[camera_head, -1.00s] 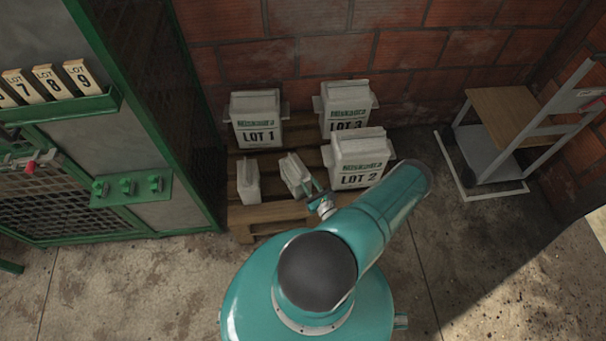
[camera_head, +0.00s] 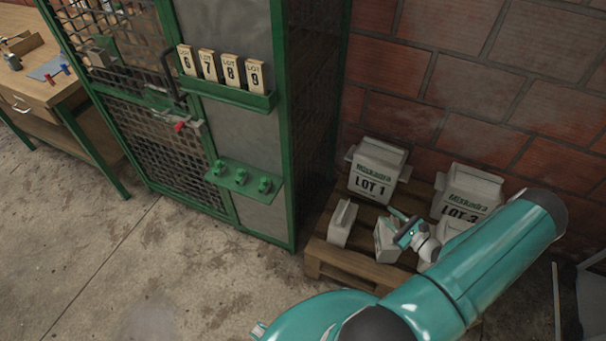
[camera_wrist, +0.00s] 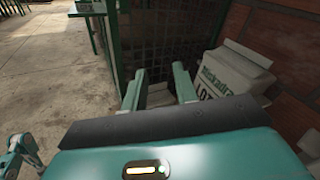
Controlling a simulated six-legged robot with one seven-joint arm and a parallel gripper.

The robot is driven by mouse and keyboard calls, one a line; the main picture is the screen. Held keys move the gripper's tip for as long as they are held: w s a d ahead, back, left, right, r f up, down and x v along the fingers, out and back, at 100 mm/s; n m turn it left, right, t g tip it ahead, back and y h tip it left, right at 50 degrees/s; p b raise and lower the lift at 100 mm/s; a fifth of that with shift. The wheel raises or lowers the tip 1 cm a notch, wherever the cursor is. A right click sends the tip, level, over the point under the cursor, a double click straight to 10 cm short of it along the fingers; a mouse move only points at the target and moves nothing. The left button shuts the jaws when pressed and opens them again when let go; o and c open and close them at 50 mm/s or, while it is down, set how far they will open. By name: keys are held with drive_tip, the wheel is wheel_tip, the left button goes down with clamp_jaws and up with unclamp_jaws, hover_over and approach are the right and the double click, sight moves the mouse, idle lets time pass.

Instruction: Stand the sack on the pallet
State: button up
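Two small pale sacks stand on the wooden pallet (camera_head: 340,262) in the head view. One sack (camera_head: 341,223) is at its front left corner. The other sack (camera_head: 386,240) is right of it, slightly tilted, right beside my gripper (camera_head: 408,232); I cannot tell whether they touch. In the wrist view my gripper's fingers (camera_wrist: 158,80) are apart. A pale block-like surface (camera_wrist: 160,96) shows between them, probably one of the small sacks; its lower part is hidden by my gripper body.
Large sacks marked LOT 1 (camera_head: 375,172) and LOT 3 (camera_head: 467,190) stand at the back of the pallet by the brick wall. Another large sack is mostly behind my arm. A green mesh cage (camera_head: 285,120) borders the pallet's left. Open concrete floor (camera_head: 150,270) lies at left front.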

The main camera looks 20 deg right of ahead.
drive_tip(key=w+a+r+n+g+y, duration=0.2)
drive_tip(key=w+a+r+n+g, duration=0.2)
drive_tip(key=a+r+n+g, duration=0.65)
drive_tip(key=w+a+r+n+g+y, duration=0.3)
drive_tip(key=a+r+n, duration=0.4)
drive_tip(key=r, duration=0.8)
drive_tip(key=s+a+r+n+t+h, duration=0.1)
drive_tip(key=s+a+r+n+h, duration=0.3)
drive_tip(key=s+a+r+n, duration=0.2)
drive_tip(key=s+a+r+n+t+h, duration=0.1)
drive_tip(key=s+a+r+n+h, duration=0.4)
drive_tip(key=a+r, duration=0.6)
wheel_tip(320, 180, up, 4)
drive_tip(key=shift+s+a+r+n, duration=0.25)
drive_tip(key=shift+s+n, duration=0.2)
drive_tip(key=shift+s, duration=0.6)
